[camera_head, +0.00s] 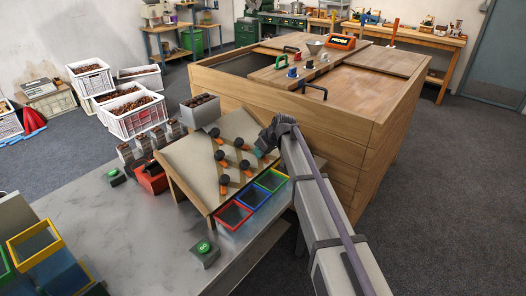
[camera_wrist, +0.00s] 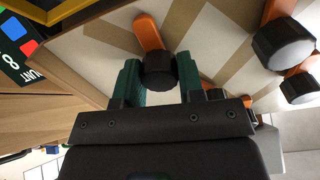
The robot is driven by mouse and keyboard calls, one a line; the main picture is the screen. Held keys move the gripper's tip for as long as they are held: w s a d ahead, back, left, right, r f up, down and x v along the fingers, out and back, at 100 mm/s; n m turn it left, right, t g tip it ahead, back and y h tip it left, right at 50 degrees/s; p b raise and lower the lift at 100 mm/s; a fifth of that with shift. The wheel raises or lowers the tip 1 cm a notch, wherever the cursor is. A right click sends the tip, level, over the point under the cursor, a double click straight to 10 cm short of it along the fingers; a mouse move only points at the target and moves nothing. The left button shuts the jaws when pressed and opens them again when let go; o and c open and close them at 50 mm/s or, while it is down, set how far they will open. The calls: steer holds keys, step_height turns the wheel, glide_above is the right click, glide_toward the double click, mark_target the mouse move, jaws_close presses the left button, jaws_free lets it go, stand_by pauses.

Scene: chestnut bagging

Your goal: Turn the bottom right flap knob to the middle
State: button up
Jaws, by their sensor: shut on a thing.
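The sorting board (camera_head: 185,152) is a pale sloping panel with brown strips and several black knobs on orange flaps. In the wrist view, a black flap knob (camera_wrist: 160,72) sits between the green fingers of my gripper (camera_wrist: 160,80), which is shut on it. Its orange flap (camera_wrist: 148,32) points up and slightly left, near the board's edge. In the head view, my gripper (camera_head: 265,151) is at the board's right side and hides the held knob. I take this as the bottom right knob.
Red (camera_head: 233,226), green and blue framed bins stand along the board's lower edge. Another black knob (camera_wrist: 283,45) lies right of my gripper in the wrist view. A large wooden cabinet (camera_head: 285,117) stands close behind my gripper.

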steer(key=o, duration=0.9)
steer(key=p+v, duration=0.9)
steer(key=v, duration=0.1)
steer(key=shift+s+d+r, duration=0.1)
steer(key=shift+s+r, duration=0.1)
steer(key=shift+r, duration=0.15)
